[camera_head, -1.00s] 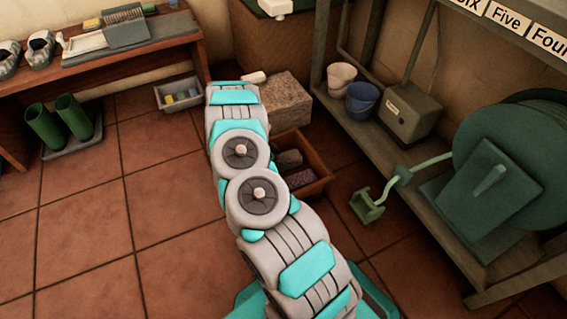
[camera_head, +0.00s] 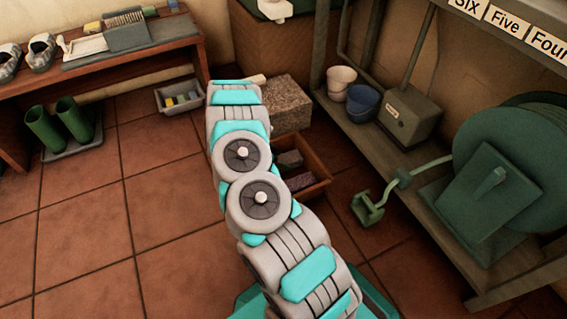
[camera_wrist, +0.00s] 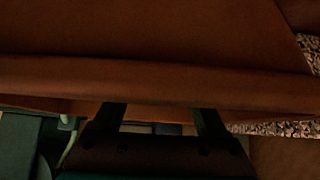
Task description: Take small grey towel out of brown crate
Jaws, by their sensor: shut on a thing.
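The brown crate (camera_head: 318,188) stands on the floor right of my arm, partly covered by it. Greyish bundles (camera_head: 290,159) lie inside it; I cannot tell whether one is the small grey towel. In the wrist view, a brown surface with a long rim (camera_wrist: 160,78), probably the crate, fills the upper part. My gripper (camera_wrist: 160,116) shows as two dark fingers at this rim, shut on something. A dim grey strip (camera_wrist: 165,129) shows between them, but what is held cannot be made out. The head view hides my gripper behind the arm.
A speckled stone block (camera_head: 277,100) stands behind the crate. A grey bin (camera_head: 180,95) stands behind left.

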